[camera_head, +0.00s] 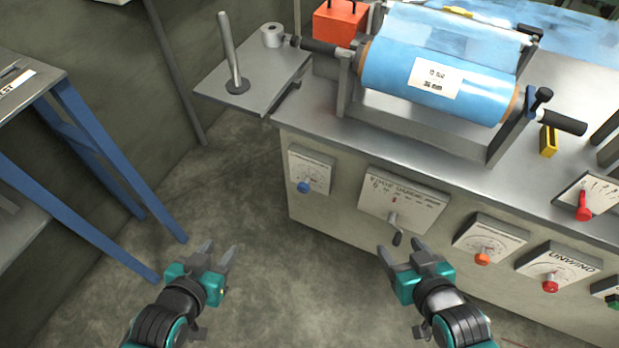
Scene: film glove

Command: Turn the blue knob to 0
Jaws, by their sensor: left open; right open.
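The blue knob (304,187) sits low on a light dial plate (313,166) at the left end of the machine's front panel. The marks on the dial are too small to read, so its setting cannot be told. My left gripper (220,254) is open and empty, over the floor to the left of and below the blue knob in the picture. My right gripper (401,254) is open and empty, to the right of and below the knob, just below a lever in the picture. Neither gripper appears to touch anything.
A lever (395,230), an orange knob (482,258) and a red knob (550,285) line the panel to the right. A blue film roll (400,75) lies on top. A side shelf (265,90) juts out left. A blue-legged table (90,150) stands left; floor between is clear.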

